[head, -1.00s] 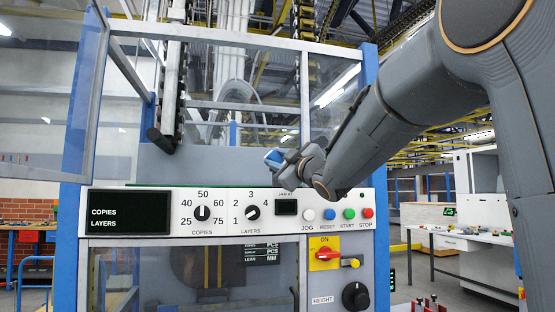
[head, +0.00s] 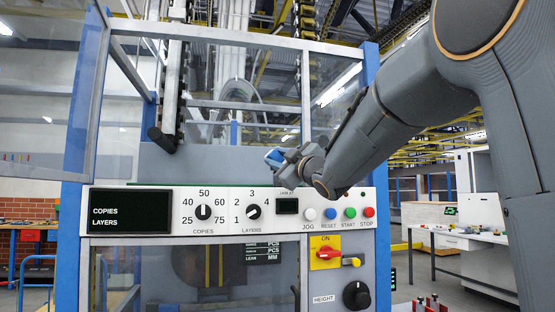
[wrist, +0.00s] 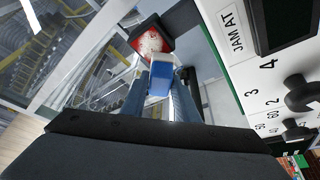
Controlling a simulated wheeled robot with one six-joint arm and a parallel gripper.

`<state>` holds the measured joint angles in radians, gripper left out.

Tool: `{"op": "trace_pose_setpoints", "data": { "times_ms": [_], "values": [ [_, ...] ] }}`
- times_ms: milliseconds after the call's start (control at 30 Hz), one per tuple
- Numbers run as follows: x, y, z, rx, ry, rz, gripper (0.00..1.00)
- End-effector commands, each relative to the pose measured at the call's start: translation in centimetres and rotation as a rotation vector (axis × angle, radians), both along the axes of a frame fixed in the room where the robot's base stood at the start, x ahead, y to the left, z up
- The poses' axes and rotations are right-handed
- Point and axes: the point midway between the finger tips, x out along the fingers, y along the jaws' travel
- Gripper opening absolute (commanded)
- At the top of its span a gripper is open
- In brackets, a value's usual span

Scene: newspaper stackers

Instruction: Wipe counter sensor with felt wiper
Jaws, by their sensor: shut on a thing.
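My gripper (wrist: 160,100) is shut on the felt wiper (wrist: 160,77), a small block with a blue lower part and a whitish upper part. In the head view the wiper (head: 274,156) shows as a blue bit at the end of my gripper (head: 286,163), above the control panel. In the wrist view a red-edged box with a pale, smudged face (wrist: 150,40), which looks like the counter sensor, lies just beyond the wiper. I cannot tell whether the wiper touches it. In the head view I cannot make the sensor out.
The control panel (head: 270,222) with dials and buttons runs below my gripper; its edge is close on the right in the wrist view (wrist: 240,75). An open framed glass door (head: 87,95) stands at the left. A white bench (head: 455,240) is at the right.

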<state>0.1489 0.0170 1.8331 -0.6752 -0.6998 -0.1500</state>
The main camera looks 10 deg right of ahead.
Motion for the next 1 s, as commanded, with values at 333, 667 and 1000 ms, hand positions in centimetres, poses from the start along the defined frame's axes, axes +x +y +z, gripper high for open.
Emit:
{"op": "trace_pose_setpoints", "data": {
  "times_ms": [333, 667, 1000],
  "values": [
    [0.7, 0.0, -0.1, 0.000, 0.001, 0.001, 0.10],
    [1.2, 0.0, 0.0, 0.000, 0.000, 0.000, 0.10],
    [1.2, -1.3, 0.0, -0.002, 0.002, -0.003, 0.10]
  ]
}}
